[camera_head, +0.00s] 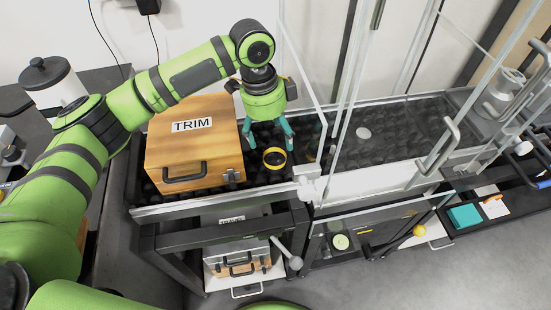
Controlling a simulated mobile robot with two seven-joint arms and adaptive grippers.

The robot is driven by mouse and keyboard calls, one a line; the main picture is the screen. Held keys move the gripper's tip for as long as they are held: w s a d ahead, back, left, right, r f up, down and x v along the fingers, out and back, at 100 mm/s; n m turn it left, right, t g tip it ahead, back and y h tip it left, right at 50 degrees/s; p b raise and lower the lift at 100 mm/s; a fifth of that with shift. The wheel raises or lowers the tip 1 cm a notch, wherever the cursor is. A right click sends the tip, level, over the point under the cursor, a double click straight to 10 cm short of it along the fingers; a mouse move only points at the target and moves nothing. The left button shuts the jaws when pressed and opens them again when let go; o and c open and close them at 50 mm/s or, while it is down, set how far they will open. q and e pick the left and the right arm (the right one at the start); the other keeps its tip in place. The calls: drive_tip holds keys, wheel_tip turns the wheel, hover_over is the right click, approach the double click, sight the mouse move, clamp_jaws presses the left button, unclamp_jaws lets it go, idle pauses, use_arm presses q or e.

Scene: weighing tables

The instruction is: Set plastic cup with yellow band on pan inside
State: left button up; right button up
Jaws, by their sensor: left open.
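The plastic cup with the yellow band (274,164) stands on the dark tabletop just right of the wooden box. Its yellow ring and dark inside show from above. My left gripper (269,142) hangs over the cup with its two teal fingers apart and pointing down, one towards each side of the cup's far edge. I cannot tell whether the fingers touch it. The pan (363,132) is a pale round disc on the dark surface behind the glass panels, to the right of the cup. My right gripper does not show.
A wooden box marked TRIM (190,150) stands close left of the cup. A clear glass panel (345,90) rises between the cup and the pan. A glass door with a metal handle (438,146) is at the right. A white canister (52,84) stands at the far left.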

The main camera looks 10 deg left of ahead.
sight(274, 150)
use_arm(q)
drive_tip(key=f, duration=0.4)
drive_tip(key=shift+s+d+f, duration=0.15)
drive_tip(key=shift+s+f, duration=0.2)
drive_tip(key=shift+f, duration=0.25)
drive_tip(key=c, duration=1)
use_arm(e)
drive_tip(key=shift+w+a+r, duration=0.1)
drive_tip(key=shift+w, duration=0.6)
use_arm(q)
drive_tip(key=shift+r, duration=0.1)
